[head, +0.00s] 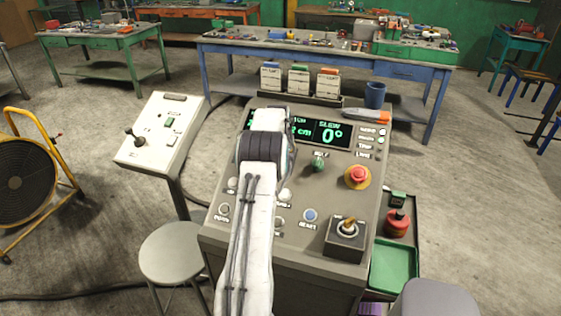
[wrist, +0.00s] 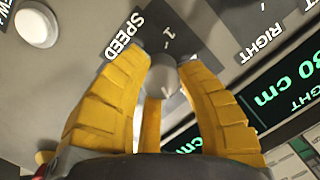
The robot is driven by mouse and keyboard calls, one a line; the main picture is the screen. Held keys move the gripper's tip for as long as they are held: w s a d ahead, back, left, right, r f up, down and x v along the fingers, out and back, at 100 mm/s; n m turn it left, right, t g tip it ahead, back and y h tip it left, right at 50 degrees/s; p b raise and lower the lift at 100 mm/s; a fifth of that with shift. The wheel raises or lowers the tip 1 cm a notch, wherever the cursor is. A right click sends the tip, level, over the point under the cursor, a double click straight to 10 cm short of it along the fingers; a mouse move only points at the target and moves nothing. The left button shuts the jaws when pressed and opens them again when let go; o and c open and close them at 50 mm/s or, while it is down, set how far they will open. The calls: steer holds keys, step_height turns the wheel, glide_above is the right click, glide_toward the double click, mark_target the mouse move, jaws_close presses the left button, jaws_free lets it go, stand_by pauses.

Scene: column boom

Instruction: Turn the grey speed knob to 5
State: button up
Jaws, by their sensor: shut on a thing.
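The grey speed knob (wrist: 164,70) is in the wrist view, on the console face near the printed word SPEED. A numeral 1 shows on the panel just above it in the picture. My gripper (wrist: 165,64) has its yellow fingers closed around the knob. The fingers cover most of the dial, and I cannot read which number the knob points at. In the head view my arm hides both the gripper and the knob, over the left part of the console (head: 290,240).
A stool (head: 178,252) stands at left; a blue mug (head: 375,94) stands behind.

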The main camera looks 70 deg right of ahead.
steer(key=shift+f+m+b, duration=0.25)
steer(key=shift+m+b, duration=0.85)
steer(key=shift+b, duration=0.1)
steer(key=shift+r+m, duration=0.2)
steer(key=shift+m, duration=0.1)
jaws_close()
steer(key=o, duration=1.2)
jaws_free()
steer(key=shift+r, duration=0.1)
steer(key=v, duration=1.1)
steer(key=shift+a+r, duration=0.25)
steer(key=shift+a, duration=0.15)
steer(key=shift+s, duration=0.1)
